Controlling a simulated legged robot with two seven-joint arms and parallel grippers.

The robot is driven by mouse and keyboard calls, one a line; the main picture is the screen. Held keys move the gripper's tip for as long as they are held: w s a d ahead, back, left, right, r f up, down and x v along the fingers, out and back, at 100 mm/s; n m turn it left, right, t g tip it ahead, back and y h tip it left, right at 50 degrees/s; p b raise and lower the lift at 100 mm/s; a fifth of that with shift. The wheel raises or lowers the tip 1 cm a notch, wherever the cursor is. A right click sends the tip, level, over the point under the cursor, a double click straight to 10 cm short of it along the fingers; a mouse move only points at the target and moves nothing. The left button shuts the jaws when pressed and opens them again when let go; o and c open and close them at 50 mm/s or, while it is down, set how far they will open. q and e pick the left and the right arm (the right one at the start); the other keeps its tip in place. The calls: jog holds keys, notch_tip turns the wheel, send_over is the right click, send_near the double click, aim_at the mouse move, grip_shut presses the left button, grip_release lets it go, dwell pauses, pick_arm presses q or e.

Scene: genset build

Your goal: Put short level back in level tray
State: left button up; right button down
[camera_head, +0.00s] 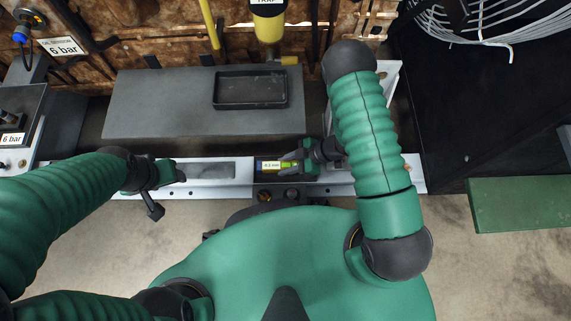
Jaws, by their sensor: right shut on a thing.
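The short level (270,166) is a small bar with a yellow-green face and a "0.5 mm" label. It lies along the pale metal rail, and I cannot tell whether it touches the rail. My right gripper (297,163) is shut on its right end, hiding that part. A shallow black tray (250,104), which looks like the level tray, sits empty on the grey block behind the rail. My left gripper (176,174) is over the left part of the rail, apart from the level; its finger opening is unclear.
The grey block (150,105) has a bare top left of the tray. The pale rail (219,171) runs across the front. A yellow "TRAP" vessel (268,22) hangs behind the tray. A black unit with a wire guard (480,25) stands right; a green slab (520,203) lies below it.

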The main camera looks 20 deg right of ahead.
jog(key=shift+f, duration=0.1)
jog(key=c, duration=1.1)
grip_release()
jog(key=shift+o, duration=0.2)
